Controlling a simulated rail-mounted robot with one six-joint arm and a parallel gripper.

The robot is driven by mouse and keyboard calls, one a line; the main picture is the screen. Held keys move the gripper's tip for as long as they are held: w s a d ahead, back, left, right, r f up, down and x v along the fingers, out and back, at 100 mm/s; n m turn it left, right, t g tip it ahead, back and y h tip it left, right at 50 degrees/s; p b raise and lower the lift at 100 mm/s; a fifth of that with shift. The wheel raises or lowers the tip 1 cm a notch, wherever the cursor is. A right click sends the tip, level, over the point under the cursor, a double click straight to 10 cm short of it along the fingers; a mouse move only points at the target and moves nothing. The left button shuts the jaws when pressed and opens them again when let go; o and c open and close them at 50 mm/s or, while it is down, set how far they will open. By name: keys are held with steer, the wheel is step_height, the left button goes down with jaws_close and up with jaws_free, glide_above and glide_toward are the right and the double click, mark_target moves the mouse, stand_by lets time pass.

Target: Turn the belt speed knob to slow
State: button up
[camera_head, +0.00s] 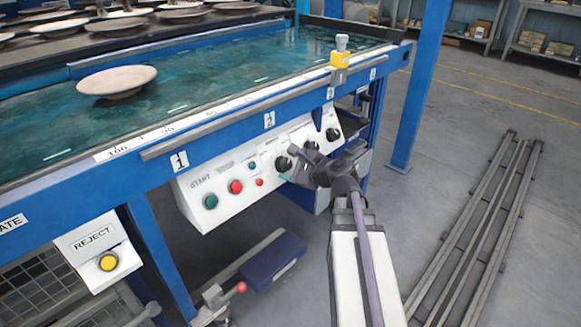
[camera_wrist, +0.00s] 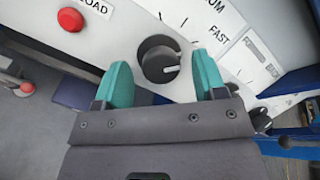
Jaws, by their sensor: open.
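The belt speed knob (camera_wrist: 160,61) is a round black dial on the white control panel (camera_wrist: 125,30). Its pale pointer mark aims roughly right, with FAST printed to the right and part of another word ending in UM above. The SLOW label is not visible. My gripper (camera_wrist: 163,80) is open, its two teal fingertips apart on either side of the knob's lower part in the wrist view. Whether they touch it cannot be told. In the head view the knob (camera_head: 283,163) shows just left of and above my gripper (camera_head: 291,176).
A red button (camera_wrist: 70,19) lies left of the knob, and another black knob (camera_wrist: 261,120) lies to the right. Green (camera_head: 211,201) and red (camera_head: 236,187) buttons sit further left. The blue conveyor frame (camera_head: 250,125) overhangs the panel.

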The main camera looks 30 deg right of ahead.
steer(key=shift+c, duration=0.3)
steer(key=c, duration=0.8)
steer(key=shift+c, duration=0.2)
steer(key=shift+d+n, duration=0.1)
steer(key=shift+n, duration=0.3)
steer(key=n+g, duration=0.1)
steer(key=n, duration=0.3)
steer(key=shift+d+r+n+y+p, duration=0.1)
steer(key=shift+n+y+p, duration=0.3)
steer(key=n+g+p, duration=0.1)
steer(key=n, duration=0.4)
steer(key=shift+w+r+y, duration=0.1)
steer(key=shift+y, duration=0.2)
steer(key=n+g+p, duration=0.1)
steer(key=n, duration=0.3)
steer(key=shift+d+r+n+p, duration=0.1)
steer(key=shift+n+p, duration=0.2)
steer(key=shift+p, duration=0.05)
steer(key=shift+n+g+p, duration=0.55)
steer(key=shift+n+g, duration=0.05)
steer(key=shift+n, duration=1.4)
